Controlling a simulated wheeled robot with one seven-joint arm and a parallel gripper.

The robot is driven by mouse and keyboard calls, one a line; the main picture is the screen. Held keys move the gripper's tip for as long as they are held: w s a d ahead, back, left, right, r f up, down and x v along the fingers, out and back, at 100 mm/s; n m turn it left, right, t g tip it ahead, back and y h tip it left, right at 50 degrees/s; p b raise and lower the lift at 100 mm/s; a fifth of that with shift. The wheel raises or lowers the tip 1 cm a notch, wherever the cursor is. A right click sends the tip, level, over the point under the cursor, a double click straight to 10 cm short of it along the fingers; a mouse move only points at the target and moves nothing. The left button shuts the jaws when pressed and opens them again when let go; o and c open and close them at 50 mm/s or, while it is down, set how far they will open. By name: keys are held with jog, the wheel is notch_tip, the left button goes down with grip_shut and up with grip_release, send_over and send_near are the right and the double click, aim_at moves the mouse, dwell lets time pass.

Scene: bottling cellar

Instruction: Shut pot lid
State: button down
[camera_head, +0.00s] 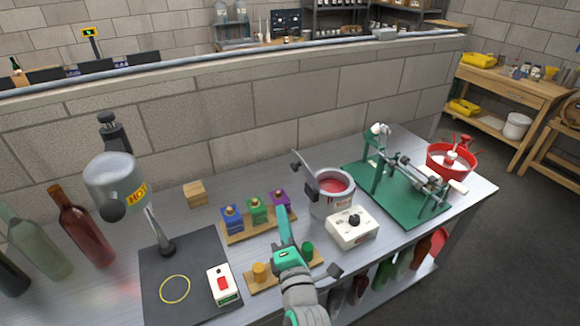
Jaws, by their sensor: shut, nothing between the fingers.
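A grey pot (322,208) with red contents stands near the middle of the metal bench. Its dark lid (306,175) stands open, tilted up at the pot's left side. A small knob sits at the lid's upper end. My gripper (283,211) is shut and empty, with teal fingers pointing away from me. In the picture its tips are left of the pot, over the wooden block holder, and look apart from pot and lid. Their height above the bench is hard to tell.
A white box with a black knob (352,228) stands close in front of the pot. A green board (418,205) with a metal mechanism lies right. Blue, green and purple blocks sit on a wooden holder (235,235).

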jog(key=w+r, duration=0.2)
jog(key=w, duration=1)
jog(key=shift+w+d+r, duration=0.15)
jog(key=shift+d+r, duration=0.1)
jog(key=shift+d, duration=0.1)
jog(key=shift+w, duration=0.1)
